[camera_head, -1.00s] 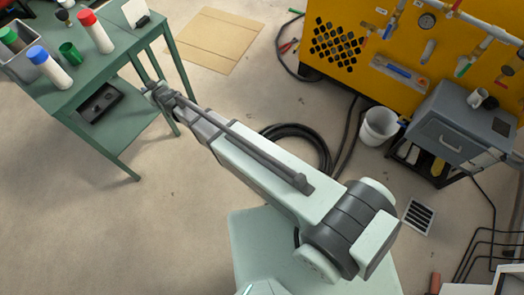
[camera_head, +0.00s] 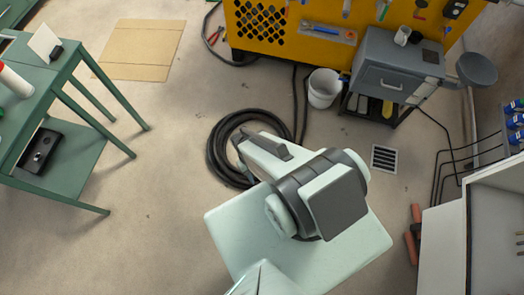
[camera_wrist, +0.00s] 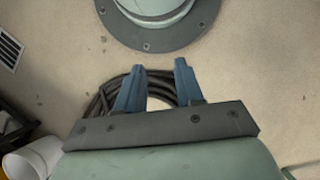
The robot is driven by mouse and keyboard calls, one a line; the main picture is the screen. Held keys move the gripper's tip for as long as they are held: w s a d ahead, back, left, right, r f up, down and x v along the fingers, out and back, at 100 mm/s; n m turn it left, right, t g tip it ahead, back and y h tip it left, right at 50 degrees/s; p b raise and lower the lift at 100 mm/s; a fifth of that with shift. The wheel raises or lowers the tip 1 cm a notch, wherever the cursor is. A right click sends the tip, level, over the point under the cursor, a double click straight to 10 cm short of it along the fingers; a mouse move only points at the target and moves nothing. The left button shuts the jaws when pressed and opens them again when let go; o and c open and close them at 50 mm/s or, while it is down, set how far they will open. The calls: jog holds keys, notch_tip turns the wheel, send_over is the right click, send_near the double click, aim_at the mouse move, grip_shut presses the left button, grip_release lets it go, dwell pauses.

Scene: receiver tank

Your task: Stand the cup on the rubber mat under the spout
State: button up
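A small white cup (camera_head: 403,35) stands on top of the grey drawer cabinet (camera_head: 385,62) at the upper right of the head view. A dark square mat (camera_head: 430,56) lies on the same top, right of the cup and apart from it. Valves and pipes on the yellow machine show at the top edge; I cannot tell which is the spout.
A black hose coil (camera_head: 228,150) lies on the floor. A white bucket (camera_head: 324,88) stands left of the cabinet. A yellow machine (camera_head: 290,30) is behind. A green table (camera_head: 50,90) stands left, a grey funnel-like bowl (camera_head: 477,69) right of the cabinet. A white case (camera_head: 445,245) is lower right.

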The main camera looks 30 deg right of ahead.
jog(key=shift+o, duration=0.6)
jog(key=shift+g, duration=0.7)
jog(key=s, duration=0.2)
jog(key=s+d+r, duration=0.1)
jog(key=s, duration=0.1)
